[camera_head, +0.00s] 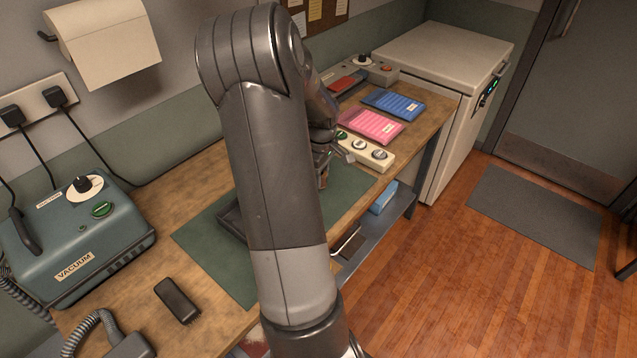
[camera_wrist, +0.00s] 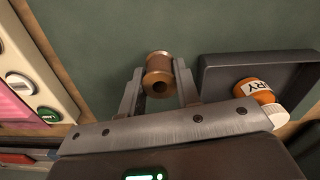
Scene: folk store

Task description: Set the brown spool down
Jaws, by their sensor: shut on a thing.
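The brown spool (camera_wrist: 159,68) is between the two fingers of my gripper (camera_wrist: 158,88) in the wrist view, with its round end and centre hole facing the camera. The fingers are shut on its sides. Green mat surface shows behind it; I cannot tell whether the spool touches the mat. In the head view my gripper (camera_head: 322,168) is over the right part of the green mat (camera_head: 205,245), mostly hidden by my arm. A small brown bit of the spool (camera_head: 324,180) shows there.
A dark tray (camera_wrist: 215,66) holds an orange bottle (camera_wrist: 254,90) with a white cap, beside my gripper. A white panel with round knobs (camera_head: 375,153) stands near the mat. Pink (camera_head: 369,126) and blue (camera_head: 394,104) packs lie beyond. A teal vacuum unit (camera_head: 75,235) stands left.

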